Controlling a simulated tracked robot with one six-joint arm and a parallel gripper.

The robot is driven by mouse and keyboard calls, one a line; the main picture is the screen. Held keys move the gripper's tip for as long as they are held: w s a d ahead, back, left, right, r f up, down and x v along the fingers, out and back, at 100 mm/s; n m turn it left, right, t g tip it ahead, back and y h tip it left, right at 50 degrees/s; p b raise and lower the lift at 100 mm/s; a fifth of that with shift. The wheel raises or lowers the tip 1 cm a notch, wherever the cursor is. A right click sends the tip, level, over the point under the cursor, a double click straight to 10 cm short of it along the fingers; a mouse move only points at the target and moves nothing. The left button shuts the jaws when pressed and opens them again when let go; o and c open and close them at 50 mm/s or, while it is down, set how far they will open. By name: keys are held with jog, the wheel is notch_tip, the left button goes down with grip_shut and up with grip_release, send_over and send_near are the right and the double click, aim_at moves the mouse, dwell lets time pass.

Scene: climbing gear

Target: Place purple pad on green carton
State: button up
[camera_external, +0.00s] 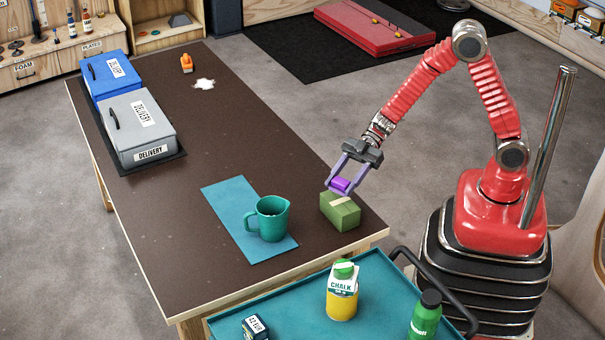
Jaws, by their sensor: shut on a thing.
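The purple pad (341,184) is held between the fingers of my gripper (340,187). My gripper is shut on it and points down. The green carton (341,213) sits on the brown table near its right edge, with a pale tan strip across its top. The pad is right over the carton's top, towards its far side. I cannot tell whether the pad touches the carton or hangs just above it.
A teal jug (270,218) stands on a blue-green mat (227,204) left of the carton. Grey (139,128) and blue (110,76) delivery boxes stand at the far left. A teal cart (290,294) with a chalk bottle (342,291) is in front. The table's middle is clear.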

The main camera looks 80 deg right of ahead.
aim_at(341, 200)
jog(key=shift+f, duration=2.05)
jog(key=o, duration=1)
jog(key=shift+f, duration=0.1)
jog(key=v, duration=1.2)
